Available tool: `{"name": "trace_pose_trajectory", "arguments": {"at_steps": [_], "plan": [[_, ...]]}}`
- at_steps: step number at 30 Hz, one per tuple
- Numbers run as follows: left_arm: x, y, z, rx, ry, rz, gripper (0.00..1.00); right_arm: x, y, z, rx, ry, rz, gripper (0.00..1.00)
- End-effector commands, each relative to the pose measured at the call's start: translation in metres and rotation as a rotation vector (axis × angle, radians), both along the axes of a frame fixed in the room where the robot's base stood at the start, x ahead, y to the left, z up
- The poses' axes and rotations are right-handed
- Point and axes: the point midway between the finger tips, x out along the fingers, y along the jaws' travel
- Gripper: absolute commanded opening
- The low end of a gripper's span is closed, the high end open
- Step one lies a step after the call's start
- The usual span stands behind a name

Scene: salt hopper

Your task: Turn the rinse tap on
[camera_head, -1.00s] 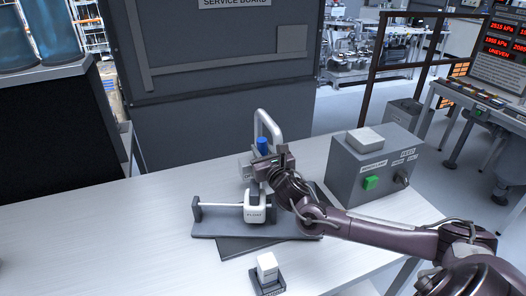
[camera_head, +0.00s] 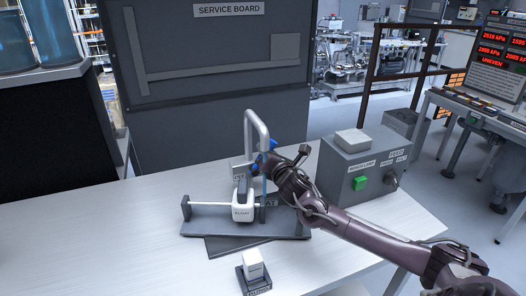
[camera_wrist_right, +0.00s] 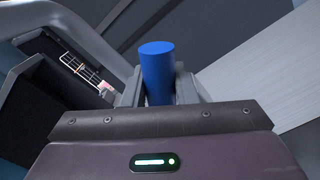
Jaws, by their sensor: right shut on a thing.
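The rinse tap is a pale curved spout (camera_head: 250,118) rising from a grey post behind the white block on the worktable. Its blue handle (camera_wrist_right: 157,72) stands between my right fingers in the right wrist view. In the head view my right gripper (camera_head: 262,162) reaches in from the right and is shut on the blue handle, beside the spout. Only small bits of blue show around the fingers there, so the handle's exact angle is hard to tell. My left gripper is not in view.
In front of the tap, a white labelled block (camera_head: 243,213) sits on a grey stand (camera_head: 205,228) with a rod. A small white block on a dark base (camera_head: 253,268) is nearer. A grey control box (camera_head: 345,170) with a green button stands right. The table's left is clear.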

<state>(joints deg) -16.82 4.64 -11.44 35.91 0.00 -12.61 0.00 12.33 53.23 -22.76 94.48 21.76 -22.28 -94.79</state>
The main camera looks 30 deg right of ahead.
Motion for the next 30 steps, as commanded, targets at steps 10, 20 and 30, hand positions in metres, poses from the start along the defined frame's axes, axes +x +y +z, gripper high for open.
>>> {"name": "trace_pose_trajectory", "arguments": {"at_steps": [10, 20, 30], "plan": [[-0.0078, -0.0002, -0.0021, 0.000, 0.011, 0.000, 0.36, -0.0015, -0.0063, -0.0052, 0.096, -0.022, -0.002, 0.00], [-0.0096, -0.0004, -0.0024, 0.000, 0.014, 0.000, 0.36, -0.0017, -0.0068, -0.0057, 0.105, -0.025, -0.002, 0.00], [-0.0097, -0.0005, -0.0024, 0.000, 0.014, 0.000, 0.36, -0.0017, -0.0065, -0.0056, 0.102, -0.023, -0.002, 0.47]]}}
